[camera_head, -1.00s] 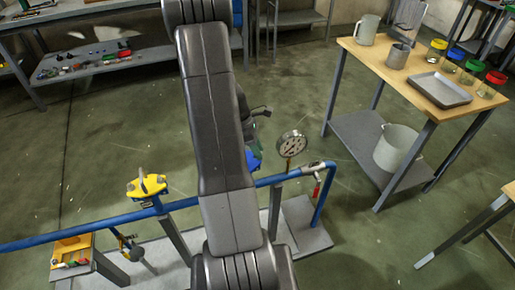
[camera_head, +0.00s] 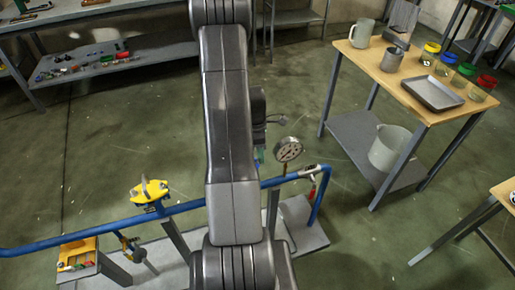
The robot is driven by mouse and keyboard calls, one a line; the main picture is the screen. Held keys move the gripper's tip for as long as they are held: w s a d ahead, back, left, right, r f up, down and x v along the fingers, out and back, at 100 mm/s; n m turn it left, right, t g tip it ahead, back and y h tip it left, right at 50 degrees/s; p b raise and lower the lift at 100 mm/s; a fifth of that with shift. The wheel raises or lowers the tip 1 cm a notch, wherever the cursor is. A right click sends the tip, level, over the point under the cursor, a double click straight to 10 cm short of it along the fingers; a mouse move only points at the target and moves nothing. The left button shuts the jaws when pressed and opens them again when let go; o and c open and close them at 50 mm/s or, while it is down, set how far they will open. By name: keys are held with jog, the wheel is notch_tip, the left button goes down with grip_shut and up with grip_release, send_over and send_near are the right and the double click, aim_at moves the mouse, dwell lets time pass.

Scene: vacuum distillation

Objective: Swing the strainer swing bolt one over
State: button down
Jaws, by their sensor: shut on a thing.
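A blue pipe (camera_head: 88,233) runs across the lower part of the head view. A yellow fitting (camera_head: 150,191) with dark parts on top sits above the pipe, left of my arm. I cannot tell whether it is the strainer, and no swing bolt can be made out. My arm covers the middle stretch of the pipe. My gripper is hidden behind the arm; only a dark part of my wrist shows to the arm's right, above a small green patch. What the gripper holds is not visible.
A round gauge (camera_head: 289,149) stands near the pipe's right bend. A wooden-topped table (camera_head: 395,83) at right bears a tray (camera_head: 433,94), jugs and coloured-lid jars. A bucket (camera_head: 389,148) is on its lower shelf. Open floor lies behind the pipe.

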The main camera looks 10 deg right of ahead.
jog(key=shift+w+d+f+y, duration=0.1)
jog(key=shift+d+f+y, duration=0.1)
jog(key=shift+d+y, duration=0.35)
jog(key=shift+w+d+f+y, duration=0.1)
jog(key=shift+d+f+y, duration=0.15)
jog(key=shift+y, duration=0.5)
jog(key=c, duration=1.5)
grip_release()
jog(key=shift+c, duration=0.2)
